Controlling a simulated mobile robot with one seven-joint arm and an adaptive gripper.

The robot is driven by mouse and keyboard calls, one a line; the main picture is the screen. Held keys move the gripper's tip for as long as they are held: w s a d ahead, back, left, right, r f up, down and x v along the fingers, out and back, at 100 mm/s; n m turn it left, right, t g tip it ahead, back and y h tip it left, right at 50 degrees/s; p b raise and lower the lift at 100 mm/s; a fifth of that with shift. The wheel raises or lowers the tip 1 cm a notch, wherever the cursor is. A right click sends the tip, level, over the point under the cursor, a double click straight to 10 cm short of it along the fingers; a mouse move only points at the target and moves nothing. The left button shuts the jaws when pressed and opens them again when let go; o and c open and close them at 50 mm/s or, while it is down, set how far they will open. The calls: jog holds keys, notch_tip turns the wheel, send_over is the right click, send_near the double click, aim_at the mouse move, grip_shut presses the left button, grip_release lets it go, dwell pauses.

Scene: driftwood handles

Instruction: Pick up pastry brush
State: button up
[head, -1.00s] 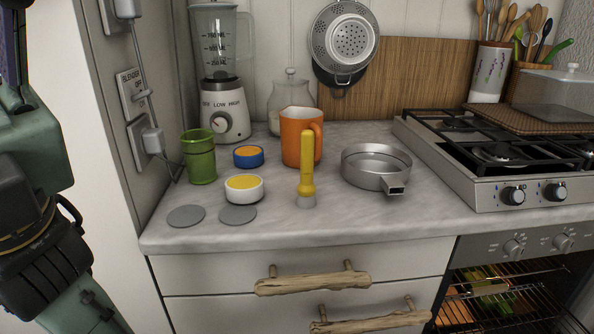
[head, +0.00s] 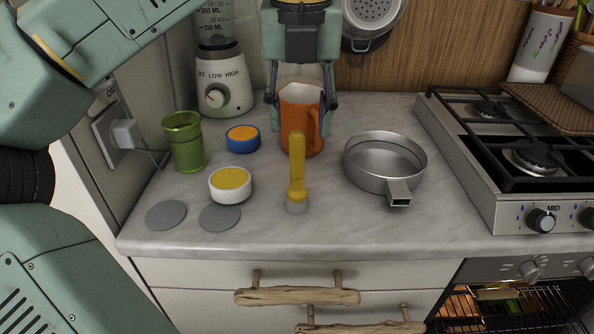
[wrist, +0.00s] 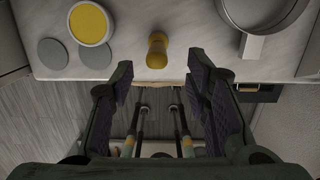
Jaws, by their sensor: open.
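The pastry brush (head: 297,168) stands upright on the counter, yellow handle up and grey end down, in front of the orange mug. The wrist view shows its yellow handle (wrist: 157,48) from above, just beyond and between my fingertips. My gripper (head: 301,101) is open and empty. In the head view it hangs over the counter, its fingers on either side of the orange mug's upper part in the picture. I cannot tell its exact height or depth against the mug. The gripper also shows in the wrist view (wrist: 160,66), fingers spread.
The orange mug (head: 297,118) is right behind the brush. A metal pan (head: 385,160) is to the right, a white-and-yellow pot (head: 230,186), blue pot (head: 243,139) and green cup (head: 184,143) to the left. Grey discs (head: 220,217) lie near the front edge.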

aim_at(297, 170)
jog(key=f, duration=0.3)
jog(key=w+f, duration=0.1)
jog(key=f, duration=0.1)
jog(key=shift+f, duration=0.15)
jog(key=shift+a+f+p, duration=0.2)
jog(key=shift+f+p, duration=0.65)
jog(key=shift+f, duration=1.9)
jog(key=shift+c, duration=0.2)
grip_shut()
